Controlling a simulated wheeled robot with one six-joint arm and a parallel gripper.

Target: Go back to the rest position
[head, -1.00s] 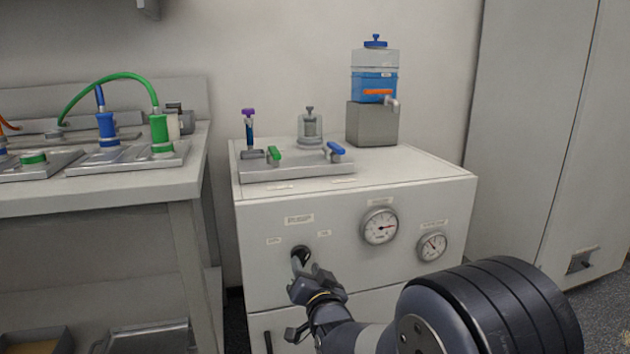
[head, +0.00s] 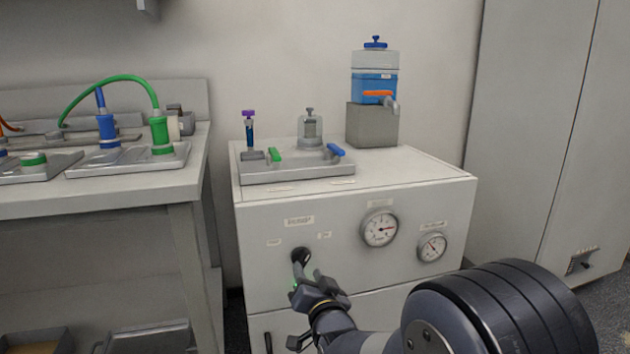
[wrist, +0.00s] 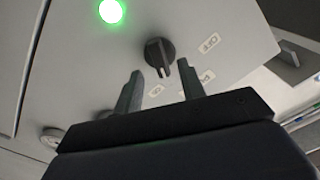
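My gripper (head: 304,279) is in front of the white cabinet, just below and close to a black rotary knob (head: 301,256) on its front panel. In the wrist view my gripper (wrist: 160,70) is open, its two fingers spread and nothing between them. The black knob (wrist: 160,54) shows just past the fingertips, apart from them. A round green lamp (wrist: 111,11) is lit on the panel; a small green glow shows beside my gripper in the head view.
The white cabinet (head: 350,205) carries two gauges, a valve plate (head: 296,170) and a blue-liquid tank (head: 374,82) on a grey block. A bench (head: 185,183) with green and blue connectors stands at the left. A tall locker (head: 535,120) is at the right.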

